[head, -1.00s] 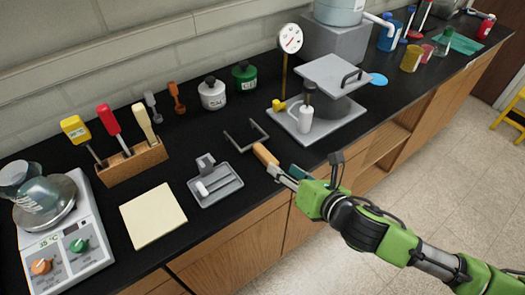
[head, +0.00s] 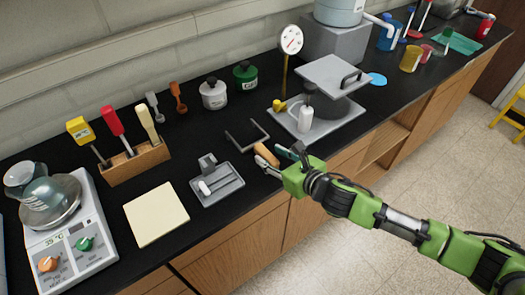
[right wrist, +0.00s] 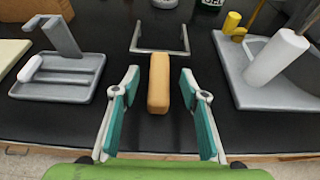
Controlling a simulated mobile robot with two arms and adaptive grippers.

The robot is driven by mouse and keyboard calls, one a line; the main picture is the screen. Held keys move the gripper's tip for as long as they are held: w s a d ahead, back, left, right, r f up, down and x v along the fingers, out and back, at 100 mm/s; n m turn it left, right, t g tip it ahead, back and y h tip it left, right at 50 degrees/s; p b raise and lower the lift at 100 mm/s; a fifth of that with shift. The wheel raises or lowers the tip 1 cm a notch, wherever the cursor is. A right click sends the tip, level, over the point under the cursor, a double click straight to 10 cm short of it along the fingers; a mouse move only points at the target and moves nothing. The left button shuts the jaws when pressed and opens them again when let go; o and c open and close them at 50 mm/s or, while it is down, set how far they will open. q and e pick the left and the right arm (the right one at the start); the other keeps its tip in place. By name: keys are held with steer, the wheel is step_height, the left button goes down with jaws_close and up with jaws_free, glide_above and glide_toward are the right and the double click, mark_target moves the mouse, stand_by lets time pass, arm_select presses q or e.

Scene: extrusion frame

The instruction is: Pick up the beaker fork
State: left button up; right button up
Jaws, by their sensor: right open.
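The beaker fork lies on the black counter near its front edge. Its grey U-shaped prongs (head: 247,136) point to the back and its tan handle (head: 266,155) points to the front. In the right wrist view the handle (right wrist: 159,82) is in the middle, with the prongs (right wrist: 159,50) beyond it. My right gripper (head: 279,160) is open at the handle. In the right wrist view its teal-padded fingers (right wrist: 160,88) stand on either side of the handle, with a visible gap on each side. My left gripper is not in view.
A grey tray (head: 219,196) lies left of the fork, with a small white-and-grey item in it.

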mark_target(267, 154)
steer(key=p+x, duration=0.1)
steer(key=x, duration=0.2)
steer(key=shift+w+a+f, duration=0.1)
steer(key=shift+w+a, duration=0.15)
steer(key=shift+w, duration=0.05)
steer(key=shift+w+a+f+p, duration=0.35)
steer(key=shift+w+a, duration=0.05)
steer(key=shift+w, duration=0.1)
jaws_close()
